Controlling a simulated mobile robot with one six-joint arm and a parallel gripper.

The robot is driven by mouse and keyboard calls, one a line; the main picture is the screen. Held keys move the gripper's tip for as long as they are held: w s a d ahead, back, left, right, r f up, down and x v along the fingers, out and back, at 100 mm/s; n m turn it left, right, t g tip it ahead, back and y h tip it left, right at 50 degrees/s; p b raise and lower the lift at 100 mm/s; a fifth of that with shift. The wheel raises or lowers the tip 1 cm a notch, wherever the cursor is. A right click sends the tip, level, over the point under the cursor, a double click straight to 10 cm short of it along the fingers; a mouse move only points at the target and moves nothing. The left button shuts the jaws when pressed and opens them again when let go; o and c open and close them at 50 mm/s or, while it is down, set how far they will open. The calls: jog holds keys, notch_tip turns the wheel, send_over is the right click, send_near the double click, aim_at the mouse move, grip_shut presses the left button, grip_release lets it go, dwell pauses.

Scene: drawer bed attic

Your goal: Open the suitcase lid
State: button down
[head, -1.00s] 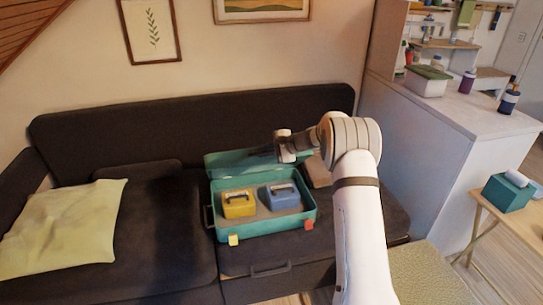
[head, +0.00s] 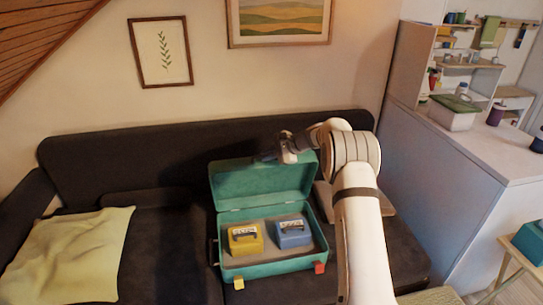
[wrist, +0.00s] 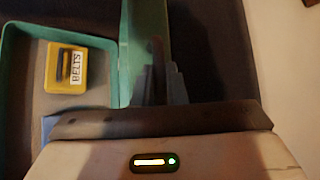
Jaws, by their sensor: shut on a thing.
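The teal suitcase (head: 275,270) sits on the dark sofa with its lid (head: 265,185) raised at the back, its inner face showing. The lid stands steeply up from the hinge; its exact angle I cannot tell. My gripper (head: 272,156) is at the lid's top edge, toward the middle, shut on it. In the wrist view, the lid (wrist: 148,35) shows nearly edge-on at the fingers (wrist: 160,82). Inside the suitcase lie a yellow box (head: 245,240), labelled BELTS in the wrist view (wrist: 78,68), and a blue box (head: 292,233).
The sofa backrest (head: 110,155) rises behind the lid. A pale yellow cushion (head: 70,255) lies at the left. A white-topped counter (head: 470,150) stands at the right.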

jog(key=c, duration=1.5)
grip_release()
jog(key=shift+d, duration=0.1)
jog(key=shift+r, duration=0.1)
jog(key=v, duration=0.7)
jog(key=shift+s+d+r, duration=0.15)
jog(key=shift+d, duration=0.15)
